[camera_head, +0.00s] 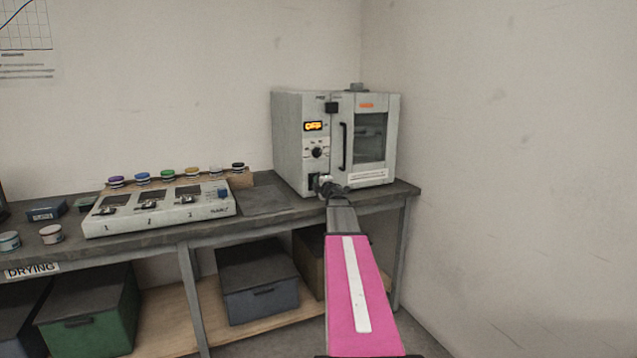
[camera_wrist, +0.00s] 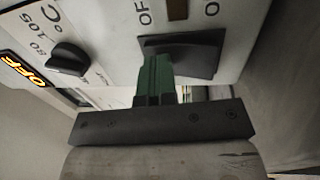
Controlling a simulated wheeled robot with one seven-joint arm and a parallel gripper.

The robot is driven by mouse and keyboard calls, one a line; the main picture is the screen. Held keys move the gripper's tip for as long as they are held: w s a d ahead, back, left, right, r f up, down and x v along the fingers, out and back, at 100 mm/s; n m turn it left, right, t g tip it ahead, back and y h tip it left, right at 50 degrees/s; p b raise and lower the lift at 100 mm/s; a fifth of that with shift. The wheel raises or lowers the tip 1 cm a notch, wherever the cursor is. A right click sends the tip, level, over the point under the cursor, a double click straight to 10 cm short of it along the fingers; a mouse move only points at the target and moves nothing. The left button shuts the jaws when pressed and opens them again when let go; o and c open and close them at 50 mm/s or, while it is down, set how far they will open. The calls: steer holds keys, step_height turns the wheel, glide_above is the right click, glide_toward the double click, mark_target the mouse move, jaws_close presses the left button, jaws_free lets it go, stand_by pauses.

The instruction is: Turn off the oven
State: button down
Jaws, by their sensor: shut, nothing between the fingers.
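The oven (camera_head: 288,150) is a white box with a glass door, standing at the right end of the bench. Its small orange display (camera_head: 313,126) reads OFF, and the display also shows at the left of the wrist view (camera_wrist: 24,72). A black dial (camera_wrist: 68,58) sits beside it. A black rocker switch (camera_wrist: 190,54) has ON/OFF lettering around it, partly cut off. My gripper (camera_wrist: 155,70) is shut and empty, its dark green fingertips at the lower edge of the switch, seemingly touching it. In the head view my gripper (camera_head: 324,184) is in front of the oven's lower left panel.
A white multi-station device (camera_head: 160,214) and a row of small colour-lidded jars (camera_head: 167,173) stand on the bench (camera_head: 265,200) left of the oven. A wall is close on the right. Lidded bins (camera_head: 258,280) are on the shelf below.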

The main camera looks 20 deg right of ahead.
steer(key=s+f, duration=0.1)
steer(key=s, duration=0.9)
steer(key=shift+s+f, duration=0.15)
steer(key=shift+s, duration=0.2)
steer(key=shift+f, duration=0.1)
steer(key=s+a+f+m+g+h, duration=0.3)
steer(key=a+f+m+g, duration=0.3)
steer(key=f, duration=0.4)
steer(key=s+a+f+m+g+h, duration=0.2)
steer(key=s+a+f+m+g, duration=0.15)
steer(key=a+f+m, duration=0.45)
steer(key=s+a+f+m+g+y, duration=0.2)
steer(key=s+a+f+g, duration=0.3)
steer(key=s+a, duration=0.4)
steer(key=s+a+f+m+g+y, duration=0.2)
steer(key=s+a+f+g, duration=0.3)
steer(key=s+a+f, duration=0.3)
steer(key=shift+s+a+f+y, duration=0.2)
steer(key=shift+s+a+y, duration=0.3)
steer(key=shift+s+a, duration=0.4)
